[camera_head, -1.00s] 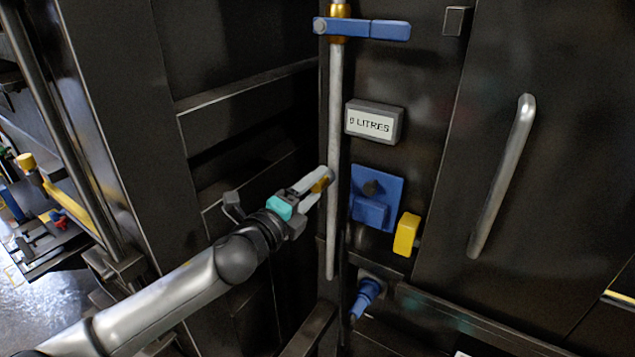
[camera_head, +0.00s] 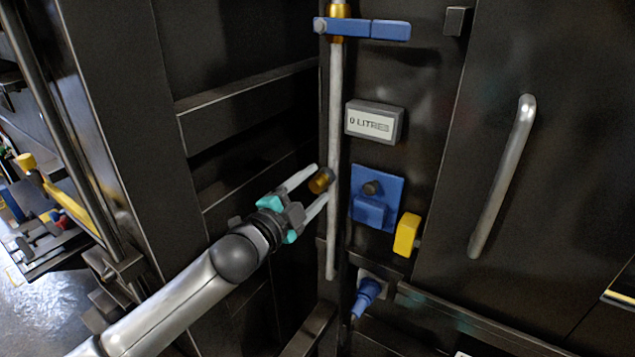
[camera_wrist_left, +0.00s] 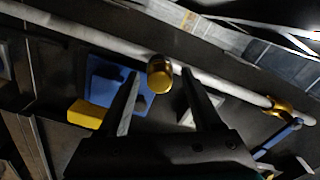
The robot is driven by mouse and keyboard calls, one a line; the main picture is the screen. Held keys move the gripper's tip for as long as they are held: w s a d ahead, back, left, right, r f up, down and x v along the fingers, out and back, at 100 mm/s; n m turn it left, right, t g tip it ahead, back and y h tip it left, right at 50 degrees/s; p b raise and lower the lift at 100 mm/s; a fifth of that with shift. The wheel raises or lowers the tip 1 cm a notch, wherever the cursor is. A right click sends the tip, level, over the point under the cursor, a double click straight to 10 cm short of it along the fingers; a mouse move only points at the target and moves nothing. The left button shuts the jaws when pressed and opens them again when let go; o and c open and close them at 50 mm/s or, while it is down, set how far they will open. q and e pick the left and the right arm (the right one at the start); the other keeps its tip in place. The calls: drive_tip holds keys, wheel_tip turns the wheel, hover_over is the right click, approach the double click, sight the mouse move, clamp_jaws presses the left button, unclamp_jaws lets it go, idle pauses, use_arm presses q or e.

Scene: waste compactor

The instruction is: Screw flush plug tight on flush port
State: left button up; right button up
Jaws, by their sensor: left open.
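The brass flush plug (camera_head: 321,181) sits against the side of the vertical grey pipe (camera_head: 335,110), where the flush port would be; the port itself is hidden behind it. In the left wrist view the plug (camera_wrist_left: 160,75) is a gold cylinder on the pipe, between and just beyond the fingertips. My left gripper (camera_head: 318,187) is open, one finger above the plug and one below it, with clear gaps and no visible contact. My right gripper is not in view.
A blue lever valve (camera_head: 362,28) crosses the pipe's top. A display (camera_head: 374,123) reads 0 LITRES. A blue plate (camera_head: 377,198), a yellow block (camera_head: 406,234) and a blue fitting (camera_head: 366,296) are close right of the pipe. A door handle (camera_head: 502,177) stands farther right.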

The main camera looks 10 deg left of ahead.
use_arm(q)
drive_tip(key=n, duration=0.6)
drive_tip(key=shift+n, duration=0.3)
drive_tip(key=n, duration=0.6)
drive_tip(key=shift+c, duration=0.4)
clamp_jaws()
drive_tip(key=m, duration=0.4)
drive_tip(key=shift+r, duration=0.1)
drive_tip(key=shift+m, duration=0.6)
